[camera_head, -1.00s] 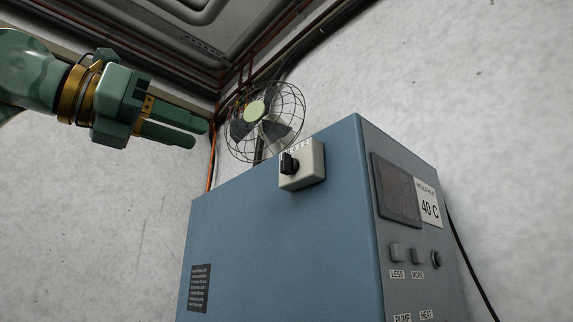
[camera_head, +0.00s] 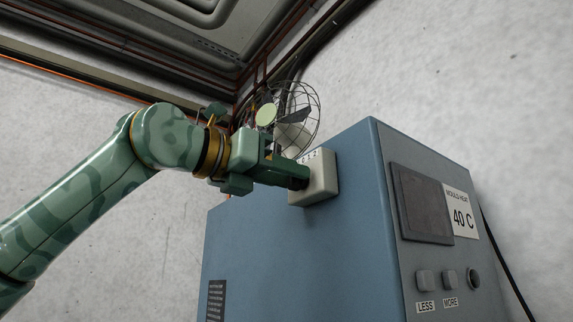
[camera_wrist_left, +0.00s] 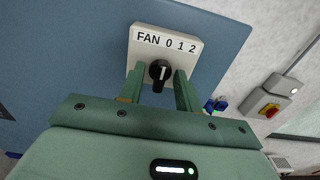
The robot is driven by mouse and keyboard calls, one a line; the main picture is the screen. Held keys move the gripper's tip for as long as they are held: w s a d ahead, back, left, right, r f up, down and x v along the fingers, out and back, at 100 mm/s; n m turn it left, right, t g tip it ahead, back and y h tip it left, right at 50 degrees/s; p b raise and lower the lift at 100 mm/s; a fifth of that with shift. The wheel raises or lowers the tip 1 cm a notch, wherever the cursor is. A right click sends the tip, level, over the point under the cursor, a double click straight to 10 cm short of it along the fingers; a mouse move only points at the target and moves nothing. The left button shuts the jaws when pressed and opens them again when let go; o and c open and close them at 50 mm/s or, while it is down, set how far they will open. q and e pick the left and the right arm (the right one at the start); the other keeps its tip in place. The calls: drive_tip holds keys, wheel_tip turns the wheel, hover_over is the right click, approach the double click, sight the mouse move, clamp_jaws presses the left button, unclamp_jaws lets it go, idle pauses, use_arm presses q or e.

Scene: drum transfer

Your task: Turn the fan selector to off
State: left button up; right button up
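The fan selector is a black knob (camera_wrist_left: 160,73) with a white pointer line, on a cream box (camera_head: 322,178) fixed to the side of the blue cabinet. Its label (camera_wrist_left: 166,42) reads FAN 0 1 2. The pointer line stands roughly upright in the left wrist view; I cannot tell exactly which number it marks. My left gripper (camera_head: 303,177) is at the box, its green fingers on either side of the knob. In the left wrist view gaps show between the fingers and the knob, so it is open around it. My right gripper is not in view.
The blue cabinet (camera_head: 262,245) carries a dark screen (camera_head: 421,203), a 40 C sign (camera_head: 461,216) and LESS and MORE buttons (camera_head: 437,280). A caged fan (camera_head: 292,115) stands behind the box.

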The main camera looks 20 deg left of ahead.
use_arm(q)
drive_tip(key=shift+s, duration=0.1)
drive_tip(key=c, duration=0.7)
drive_tip(key=shift+o, duration=0.2)
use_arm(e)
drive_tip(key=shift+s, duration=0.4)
